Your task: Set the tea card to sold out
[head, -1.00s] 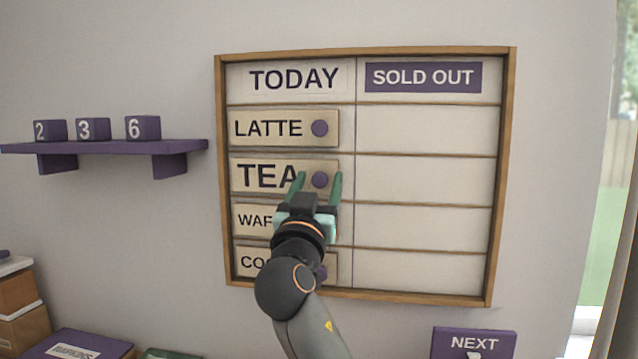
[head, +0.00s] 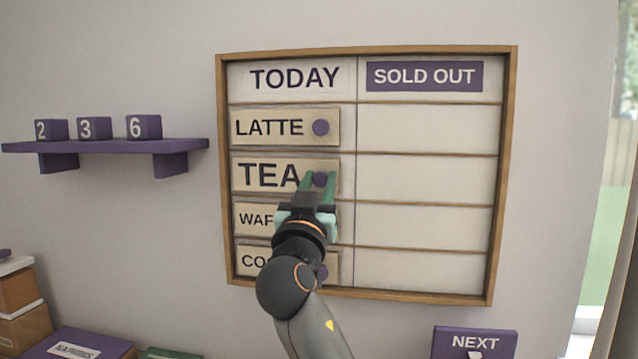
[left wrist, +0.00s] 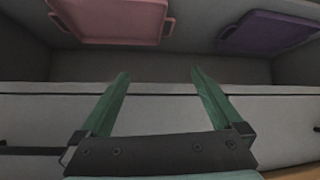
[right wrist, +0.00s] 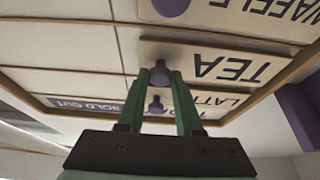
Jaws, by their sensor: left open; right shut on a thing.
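The tea card (head: 265,176) is a tan plate lettered TEA with a round purple knob. It sits in the TODAY column of the wood-framed board (head: 510,180), second row, and also shows upside down in the right wrist view (right wrist: 215,65). My right gripper (head: 320,180) is shut on the card's knob; the knob shows between the green fingers in the right wrist view (right wrist: 160,74). The SOLD OUT column's tea row (head: 425,180) is empty. My left gripper (left wrist: 158,85) is open and empty, away from the board, and is out of the head view.
The latte card (head: 270,127) is above the tea card; the waffle card (head: 252,218) and a partly hidden card (head: 252,261) are below. A purple shelf (head: 110,146) with number blocks is left. A NEXT sign (head: 474,342) stands below right. Trays (left wrist: 115,18) show in the left wrist view.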

